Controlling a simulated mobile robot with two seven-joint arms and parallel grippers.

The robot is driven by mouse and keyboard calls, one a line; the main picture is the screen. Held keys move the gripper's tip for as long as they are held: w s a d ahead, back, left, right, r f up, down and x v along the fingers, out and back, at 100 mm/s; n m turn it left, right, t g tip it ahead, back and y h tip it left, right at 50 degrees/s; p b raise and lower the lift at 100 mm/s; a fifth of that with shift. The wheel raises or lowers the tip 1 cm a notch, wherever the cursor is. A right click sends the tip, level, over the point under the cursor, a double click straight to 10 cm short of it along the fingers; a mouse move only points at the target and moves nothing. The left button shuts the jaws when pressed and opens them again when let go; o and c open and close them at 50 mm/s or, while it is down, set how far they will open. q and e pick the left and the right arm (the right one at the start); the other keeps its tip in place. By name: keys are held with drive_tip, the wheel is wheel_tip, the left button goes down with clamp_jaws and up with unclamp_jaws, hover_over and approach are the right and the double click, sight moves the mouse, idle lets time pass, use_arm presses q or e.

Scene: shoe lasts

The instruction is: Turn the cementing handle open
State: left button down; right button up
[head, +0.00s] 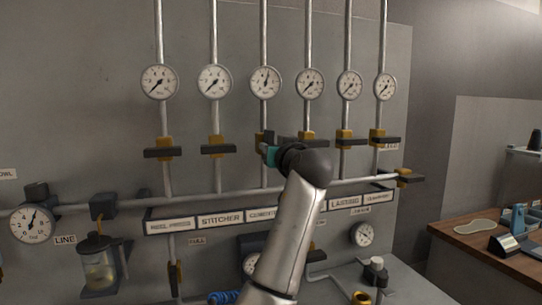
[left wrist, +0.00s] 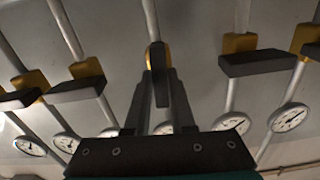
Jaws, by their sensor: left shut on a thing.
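The cementing handle (left wrist: 160,82) is a dark bar on a yellow valve body, on the third pipe from the left. In the left wrist view it points along its pipe, while neighbouring handles lie across theirs. My left gripper (left wrist: 160,100) is shut on it, one finger on each side. In the head view the left gripper (head: 268,152) is at the third pipe, and my arm hides part of the valve. The gauge (head: 265,82) above has its needle pointing up, unlike the others in that row. My right gripper is not in view.
Crosswise handles flank it: the stitcher handle (head: 218,149) on the left and another dark handle (head: 346,142) on the right. A labelled strip (head: 221,219) and a horizontal pipe run below. A wooden bench (head: 480,250) stands at the far right.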

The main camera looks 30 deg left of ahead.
use_arm(q)
drive_tip(key=shift+r+n, duration=0.1)
drive_tip(key=shift+n, duration=0.5)
drive_tip(key=c, duration=0.8)
unclamp_jaws()
drive_tip(key=shift+o, duration=0.2)
drive_tip(key=shift+d, duration=0.1)
drive_tip(key=b+v, duration=0.1)
drive_tip(key=v, duration=1.4)
drive_tip(key=shift+b, duration=0.35)
